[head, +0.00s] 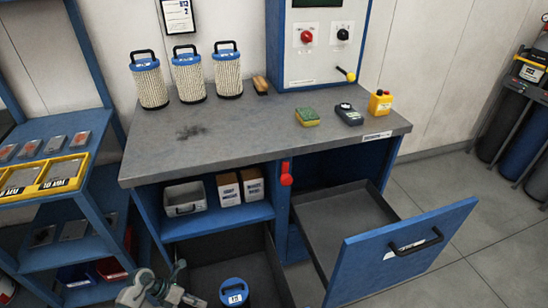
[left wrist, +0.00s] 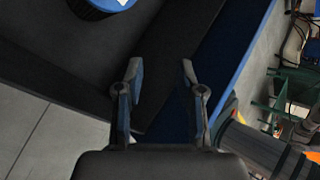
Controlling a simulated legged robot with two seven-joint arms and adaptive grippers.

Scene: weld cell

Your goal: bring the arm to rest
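My left gripper (head: 180,284) is low at the bottom left of the head view, in front of the bench and beside the open lower drawer. In the left wrist view its two fingers (left wrist: 161,80) stand apart with nothing between them, so it is open and empty. A blue-topped canister (head: 235,293) is in the lower drawer, to the right of the gripper and apart from it. Part of its blue top (left wrist: 112,3) shows at the upper edge of the left wrist view. My right gripper is not in view.
The workbench (head: 230,135) carries several canisters, a sponge (head: 307,117) and a yellow device (head: 380,102). A large blue-fronted drawer (head: 400,255) stands open at right. A blue shelf rack (head: 95,210) is at left.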

